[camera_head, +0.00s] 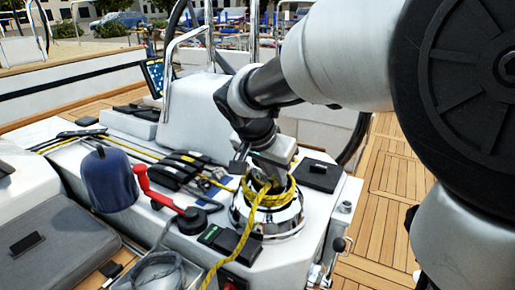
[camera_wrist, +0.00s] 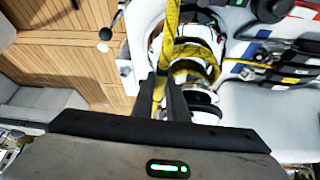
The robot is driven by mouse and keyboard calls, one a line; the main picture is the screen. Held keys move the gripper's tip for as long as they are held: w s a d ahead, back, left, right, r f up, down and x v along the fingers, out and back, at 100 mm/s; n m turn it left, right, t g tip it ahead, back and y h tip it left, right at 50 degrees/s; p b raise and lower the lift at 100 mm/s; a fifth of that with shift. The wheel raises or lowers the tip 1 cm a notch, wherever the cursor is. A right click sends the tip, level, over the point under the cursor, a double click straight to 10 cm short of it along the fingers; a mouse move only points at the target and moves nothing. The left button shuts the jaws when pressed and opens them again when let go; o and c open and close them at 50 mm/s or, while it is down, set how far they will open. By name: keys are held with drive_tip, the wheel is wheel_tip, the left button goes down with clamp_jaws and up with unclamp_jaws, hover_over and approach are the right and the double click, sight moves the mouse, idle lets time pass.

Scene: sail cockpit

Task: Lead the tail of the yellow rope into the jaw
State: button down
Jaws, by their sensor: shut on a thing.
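The yellow rope (camera_head: 248,226) runs from the line clutches to a chrome winch (camera_head: 278,217), wraps around its drum, and its tail hangs down over the front edge of the white console. My gripper (camera_head: 268,178) is above the winch top, pointing down. In the wrist view my gripper (camera_wrist: 162,88) is shut on the yellow rope (camera_wrist: 170,38), which passes between the fingertips. The winch (camera_wrist: 197,52) with yellow turns on it lies just beyond the fingers. The jaw on the winch top is largely hidden by my gripper and the rope, so I cannot tell whether rope lies in it.
A red-handled winch crank (camera_head: 160,194) and a dark blue covered winch (camera_head: 107,180) stand left of the winch. Black clutches (camera_head: 182,168) sit behind it. A black box (camera_head: 318,175) is at its right. Teak deck (camera_head: 385,190) is open at the right.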

drive_tip(key=a+m, duration=0.2)
drive_tip(key=shift+w+a+g+h, duration=0.2)
drive_tip(key=shift+a+g+h, duration=0.1)
drive_tip(key=shift+g+h, duration=0.1)
drive_tip(key=c, duration=1.2)
unclamp_jaws()
drive_tip(key=shift+r, duration=0.1)
wheel_tip(320, 180, up, 9)
drive_tip(key=p, duration=0.5)
